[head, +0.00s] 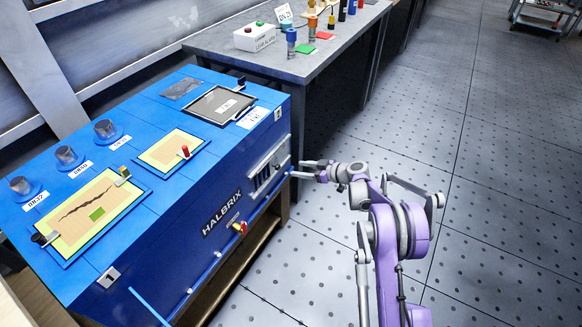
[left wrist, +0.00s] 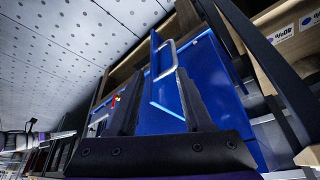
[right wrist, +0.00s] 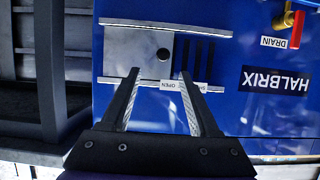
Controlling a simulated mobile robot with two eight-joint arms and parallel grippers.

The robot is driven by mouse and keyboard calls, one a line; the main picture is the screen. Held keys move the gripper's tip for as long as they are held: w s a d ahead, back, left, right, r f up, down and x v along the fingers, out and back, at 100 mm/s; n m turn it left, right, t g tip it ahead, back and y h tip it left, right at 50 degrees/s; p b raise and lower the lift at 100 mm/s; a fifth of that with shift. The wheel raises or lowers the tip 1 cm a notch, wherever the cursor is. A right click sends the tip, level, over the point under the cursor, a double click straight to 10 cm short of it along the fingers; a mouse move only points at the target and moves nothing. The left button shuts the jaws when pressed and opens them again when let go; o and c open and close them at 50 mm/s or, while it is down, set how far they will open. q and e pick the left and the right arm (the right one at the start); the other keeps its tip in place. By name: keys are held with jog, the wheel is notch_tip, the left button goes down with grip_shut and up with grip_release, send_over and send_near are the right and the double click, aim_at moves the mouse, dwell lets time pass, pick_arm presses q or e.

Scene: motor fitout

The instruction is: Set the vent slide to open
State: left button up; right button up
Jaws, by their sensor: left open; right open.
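A white label (right wrist: 184,86) on the lower rail reads OPEN, with more text partly hidden by a finger. In the head view the vent (head: 265,174) is at the cabinet's right end. My right gripper (head: 299,170) is open and empty in front of it; its fingers (right wrist: 160,73) reach the lower rail in the picture. My left gripper (left wrist: 157,73) is open and empty.
A red-handled drain valve (right wrist: 297,30) sits beside the vent; it also shows in the head view (head: 240,227). A blue rail runs along the cabinet front. A grey workbench (head: 300,66) stands behind.

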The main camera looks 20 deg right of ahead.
jog(key=v, duration=0.2)
jog(key=shift+s+d+r, duration=0.15)
jog(key=shift+s+d, duration=0.05)
dwell(0.4)
